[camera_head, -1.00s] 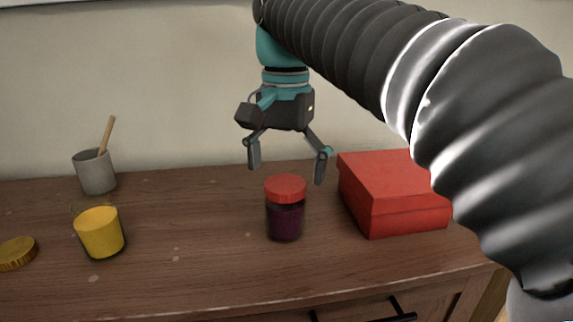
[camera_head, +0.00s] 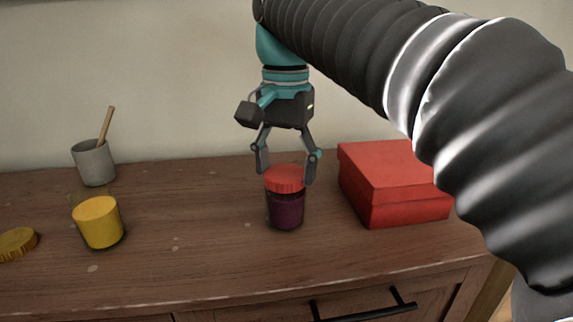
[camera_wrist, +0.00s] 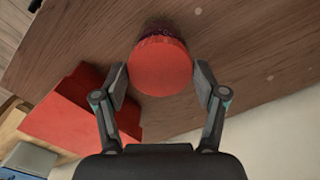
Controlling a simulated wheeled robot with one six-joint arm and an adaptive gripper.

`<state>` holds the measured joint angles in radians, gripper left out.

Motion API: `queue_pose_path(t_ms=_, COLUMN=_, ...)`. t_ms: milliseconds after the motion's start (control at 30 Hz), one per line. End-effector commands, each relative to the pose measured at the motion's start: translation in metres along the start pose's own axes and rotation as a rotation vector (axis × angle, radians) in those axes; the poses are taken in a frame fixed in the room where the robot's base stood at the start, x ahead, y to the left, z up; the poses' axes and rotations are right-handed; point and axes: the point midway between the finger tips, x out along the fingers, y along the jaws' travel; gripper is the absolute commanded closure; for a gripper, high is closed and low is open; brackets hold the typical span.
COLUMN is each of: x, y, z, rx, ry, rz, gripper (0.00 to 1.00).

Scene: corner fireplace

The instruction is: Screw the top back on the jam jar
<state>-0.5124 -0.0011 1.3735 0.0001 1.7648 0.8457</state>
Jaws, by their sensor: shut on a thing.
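The jam jar (camera_head: 286,211) holds dark purple jam and stands upright on the wooden cabinet top. Its red lid (camera_head: 285,179) sits on the mouth of the jar; whether it is screwed tight cannot be told. My gripper (camera_head: 287,177) points down over the jar, with one finger on each side of the lid, shut on it. In the wrist view the round red lid (camera_wrist: 160,67) lies between the fingertips, and a bit of the dark jar (camera_wrist: 157,33) shows past its edge.
A red box (camera_head: 395,185) stands close to the right of the jar. To the left are a yellow jar (camera_head: 98,222), a gold lid (camera_head: 17,244) and a grey cup (camera_head: 92,163) with a wooden stick. The wood between the yellow jar and jam jar is clear.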

Motion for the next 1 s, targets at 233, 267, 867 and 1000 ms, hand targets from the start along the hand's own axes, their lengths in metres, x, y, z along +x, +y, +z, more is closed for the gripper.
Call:
queue_pose_path(t_ms=233, x=0.0015, y=0.0007, z=-0.0001, rx=0.001, ry=-0.003, rz=0.005, gripper=0.69)
queue_pose_path(t_ms=267, x=0.0016, y=0.0007, z=-0.0001, rx=0.001, ry=-0.003, rz=0.005, gripper=0.69)
queue_pose_path(t_ms=867, x=0.0013, y=0.0013, z=0.0002, rx=0.176, ry=-0.005, rz=0.009, gripper=0.69)
queue_pose_path(t_ms=1000, x=0.0025, y=0.0011, z=0.0001, rx=0.245, ry=-0.004, rz=0.009, gripper=0.69)
